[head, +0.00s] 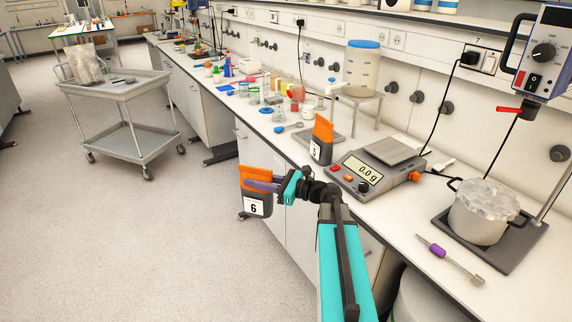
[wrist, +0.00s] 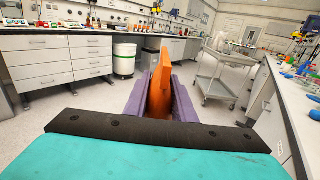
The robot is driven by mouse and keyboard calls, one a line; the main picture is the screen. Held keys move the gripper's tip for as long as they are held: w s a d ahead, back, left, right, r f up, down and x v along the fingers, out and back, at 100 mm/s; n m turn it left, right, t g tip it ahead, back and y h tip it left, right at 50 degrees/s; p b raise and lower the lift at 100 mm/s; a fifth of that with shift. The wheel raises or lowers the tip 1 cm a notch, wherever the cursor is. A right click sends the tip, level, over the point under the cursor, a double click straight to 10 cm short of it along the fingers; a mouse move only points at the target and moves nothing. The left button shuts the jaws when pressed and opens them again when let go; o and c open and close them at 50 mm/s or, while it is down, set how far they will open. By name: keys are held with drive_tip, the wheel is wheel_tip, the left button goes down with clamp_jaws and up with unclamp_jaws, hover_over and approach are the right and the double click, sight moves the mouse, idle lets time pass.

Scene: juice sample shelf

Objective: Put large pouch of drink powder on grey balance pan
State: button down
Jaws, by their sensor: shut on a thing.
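My gripper (head: 262,186) is shut on a pouch with an orange top and a dark grey body labelled 6 (head: 257,207). It holds the pouch upright in the air, in front of the bench and over the aisle. In the wrist view the pouch's orange top (wrist: 158,80) stands between the purple fingers; its lower part is hidden. The balance (head: 368,173) on the bench, right of my gripper, reads 0.0 g. Its grey pan (head: 391,150) is bare. A similar pouch labelled 5 (head: 321,148) stands on the bench just left of the balance.
A purple-handled tool (head: 437,248) lies near the bench's front edge. Jars and beakers crowd the bench farther left. A dispenser (head: 362,68) stands behind. A grey trolley (head: 118,90) is in the aisle.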

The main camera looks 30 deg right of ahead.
drive_tip(key=s+a+f+n+g+y+b, duration=0.1)
drive_tip(key=a+f, duration=0.2)
drive_tip(key=a, duration=0.6)
drive_tip(key=s+a+f+n+g+y+b, duration=0.1)
drive_tip(key=a+f, duration=0.3)
drive_tip(key=a, duration=0.6)
drive_tip(key=shift+s+a+f+n+g+y, duration=0.2)
drive_tip(key=shift+s+n+g+y, duration=0.4)
drive_tip(key=shift+s+g+y, duration=0.15)
